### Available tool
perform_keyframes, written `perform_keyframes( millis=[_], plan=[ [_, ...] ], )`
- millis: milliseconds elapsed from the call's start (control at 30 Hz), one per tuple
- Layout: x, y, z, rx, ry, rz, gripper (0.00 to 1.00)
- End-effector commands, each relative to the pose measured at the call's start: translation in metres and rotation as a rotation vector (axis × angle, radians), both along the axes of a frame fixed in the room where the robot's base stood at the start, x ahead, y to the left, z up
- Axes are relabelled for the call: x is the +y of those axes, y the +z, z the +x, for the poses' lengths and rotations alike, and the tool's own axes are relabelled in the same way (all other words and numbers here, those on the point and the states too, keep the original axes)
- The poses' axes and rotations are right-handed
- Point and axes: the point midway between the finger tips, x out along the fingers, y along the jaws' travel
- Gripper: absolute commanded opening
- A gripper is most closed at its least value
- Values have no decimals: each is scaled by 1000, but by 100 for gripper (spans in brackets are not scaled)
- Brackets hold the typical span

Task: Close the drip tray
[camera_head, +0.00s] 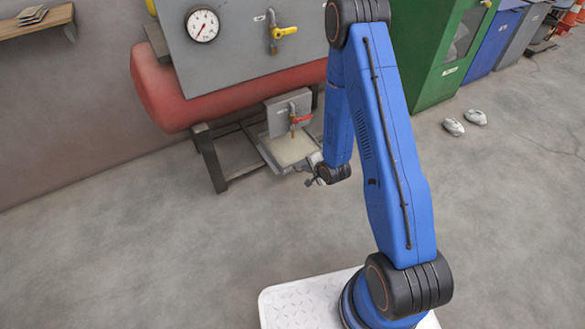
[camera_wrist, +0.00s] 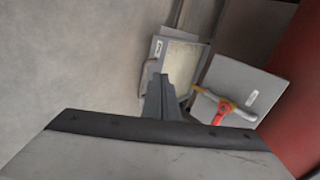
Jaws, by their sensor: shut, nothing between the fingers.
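The drip tray (camera_head: 288,151) is a shallow grey tray with a cream inside, low down under the red tank. It sticks out in front of the small grey panel (camera_head: 287,113) that carries a red-handled valve. In the wrist view the drip tray (camera_wrist: 181,53) lies just beyond my fingertips, with a white label on its edge. My gripper (camera_head: 314,181) is shut and empty by the tray's near right end. It also shows in the wrist view (camera_wrist: 161,82), its tips overlapping the tray's near edge. I cannot tell whether they touch it.
The red tank (camera_head: 158,92) stands on a dark metal frame (camera_head: 209,158) left of the tray. A gauge (camera_head: 202,24) and a yellow-handled valve (camera_head: 277,34) sit above. A green cabinet (camera_head: 440,60) is at the right. The floor in front is clear.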

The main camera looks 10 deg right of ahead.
Motion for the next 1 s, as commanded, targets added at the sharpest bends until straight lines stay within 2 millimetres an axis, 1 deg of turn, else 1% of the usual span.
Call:
perform_keyframes(
  millis=[33, 100, 267, 433, 567, 1000],
  plan=[
    [2, -11, -3, 4, -11, 20, 0],
    [4, -20, -6, 3, -25, 45, 0],
    [6, -31, -9, -1, -42, 76, 0],
    [9, -39, -3, -1, -43, 80, 0],
    [13, -50, 10, -1, -42, 80, 0],
    [30, -102, 63, -2, -43, 79, 0]
  ],
)
